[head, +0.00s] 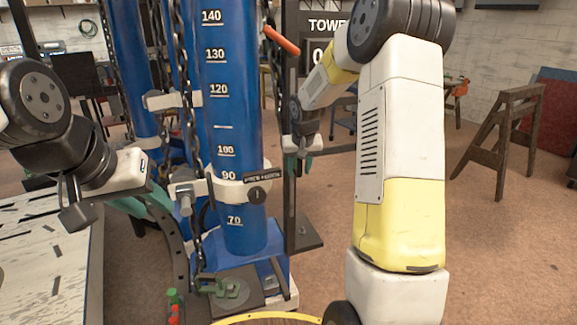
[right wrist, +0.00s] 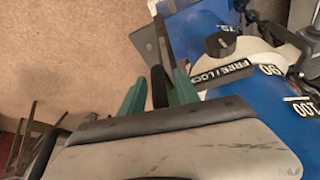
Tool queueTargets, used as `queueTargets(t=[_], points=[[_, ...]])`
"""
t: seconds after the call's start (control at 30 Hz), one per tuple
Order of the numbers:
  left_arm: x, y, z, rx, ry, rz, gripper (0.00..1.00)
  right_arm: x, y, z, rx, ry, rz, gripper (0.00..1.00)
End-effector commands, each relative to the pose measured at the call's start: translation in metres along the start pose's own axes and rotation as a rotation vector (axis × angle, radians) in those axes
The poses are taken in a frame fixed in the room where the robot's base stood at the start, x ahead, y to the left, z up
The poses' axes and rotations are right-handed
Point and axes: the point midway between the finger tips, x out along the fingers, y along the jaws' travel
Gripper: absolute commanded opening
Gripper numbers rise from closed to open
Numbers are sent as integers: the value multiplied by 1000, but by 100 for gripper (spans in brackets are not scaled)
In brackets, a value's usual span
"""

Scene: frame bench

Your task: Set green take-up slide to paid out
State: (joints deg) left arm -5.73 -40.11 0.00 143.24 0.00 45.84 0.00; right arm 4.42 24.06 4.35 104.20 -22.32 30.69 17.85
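A small green piece (head: 172,296) shows at the bottom of the head view, just above a red piece (head: 174,314). Green links (head: 232,291) lie on a dark plate beside the blue column. I cannot tell which green part is the take-up slide, and no paid out label is readable. My left gripper (head: 146,201) is beside a dark curved slotted rail; its teal fingers are partly hidden and their gap is unclear. My right gripper (head: 299,166) is by a dark post. In the right wrist view its teal fingers (right wrist: 156,95) are apart, with a dark bar showing between them.
A blue graduated column (head: 225,130) has a white collar with a black knob (head: 257,195) and a FREE/LOCK label (right wrist: 221,72). Chains hang beside it. An orange handle (head: 281,40) is high on the dark post (head: 290,210).

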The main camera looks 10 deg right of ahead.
Motion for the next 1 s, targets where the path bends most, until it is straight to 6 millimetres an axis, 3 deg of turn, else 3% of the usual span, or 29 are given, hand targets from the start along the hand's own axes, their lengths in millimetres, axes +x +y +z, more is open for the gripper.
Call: queueTargets(t=[0.13,0.3,1.0], points=[[0,0,0,0,0,0,36,0,0,0,0,0,0,34],[0,0,0,0,0,0,36,0,0,0,0,0,1,0],[0,0,0,0,0,0,36,0,5,0,6,-2,6,0]])
